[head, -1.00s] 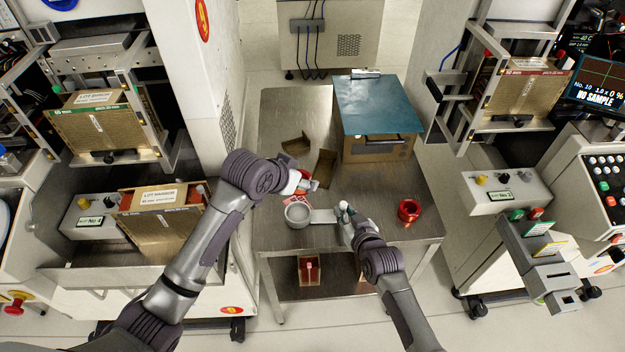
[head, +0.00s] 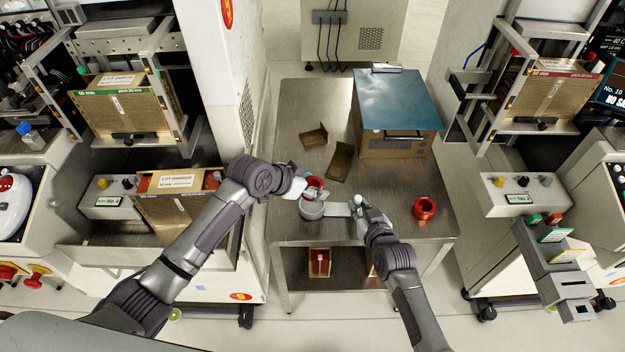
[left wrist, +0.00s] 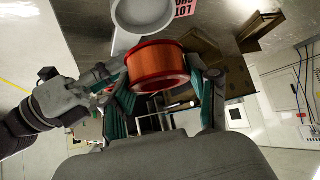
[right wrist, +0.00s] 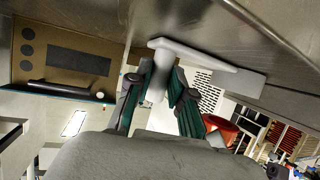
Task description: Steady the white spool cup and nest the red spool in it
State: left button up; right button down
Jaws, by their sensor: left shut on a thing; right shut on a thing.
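The white spool cup (head: 311,210) stands on the steel table with its flat handle (head: 338,209) pointing right. It also shows at the top of the left wrist view (left wrist: 128,38). My left gripper (head: 308,190) is shut on a red spool (left wrist: 156,66), a copper-red reel, and holds it at the cup's far side, over or close to the rim; I cannot tell whether they touch. My right gripper (head: 362,212) is shut on the white grip at the end of the cup's handle, which shows in the right wrist view (right wrist: 160,75).
Another red spool (head: 424,209) stands on the table (head: 390,192) to the right. Two brown open pieces (head: 314,136) (head: 341,161) lie behind the cup. A brown box with a blue-green top (head: 399,100) stands at the back right. A pink label lies by the cup (left wrist: 184,8).

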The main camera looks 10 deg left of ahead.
aim_at(312, 206)
pick_arm(q)
jog(key=shift+f, duration=1.9)
jog(key=shift+f, duration=0.75)
dwell(0.5)
jog(key=shift+r, duration=0.3)
jog(key=shift+f, duration=0.25)
dwell(1.5)
jog(key=shift+f, duration=0.25)
jog(key=shift+r, duration=0.15)
jog(key=shift+r, duration=0.35)
jog(key=shift+a+f, duration=0.1)
jog(key=shift+f, duration=0.4)
dwell(1.6)
